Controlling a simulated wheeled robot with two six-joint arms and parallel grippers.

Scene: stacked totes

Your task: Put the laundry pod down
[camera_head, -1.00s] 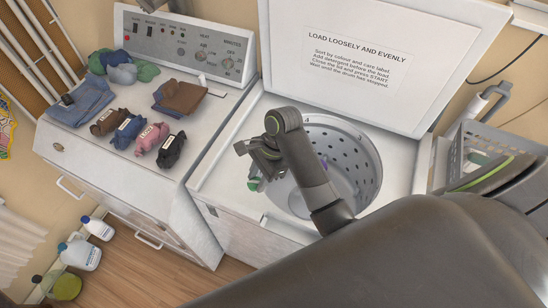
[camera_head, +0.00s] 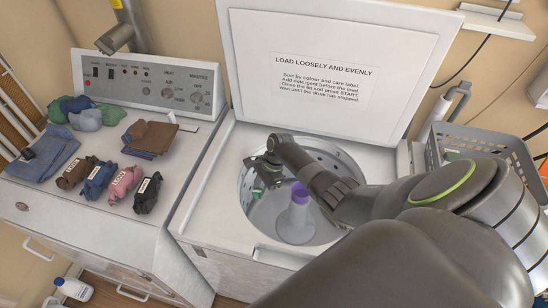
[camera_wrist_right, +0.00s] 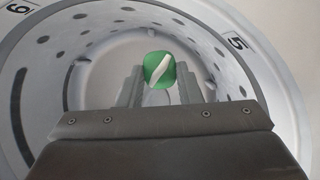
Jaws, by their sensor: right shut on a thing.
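The laundry pod (camera_wrist_right: 160,70), green with a white streak, sits between the fingertips of my right gripper (camera_head: 260,176) and shows small in the head view (camera_head: 257,192). The gripper is shut on it, over the left part of the open washer drum (camera_head: 330,157). In the right wrist view the pod is framed by the drum wall (camera_wrist_right: 75,60), with the pale drum floor behind it. The pod's exact height above the floor is hard to tell. My left gripper is not in view.
The raised lid (camera_head: 325,110) stands behind. The dryer (camera_head: 75,215) at left bears several folded and rolled clothes. A grey basket (camera_head: 500,145) stands at right.

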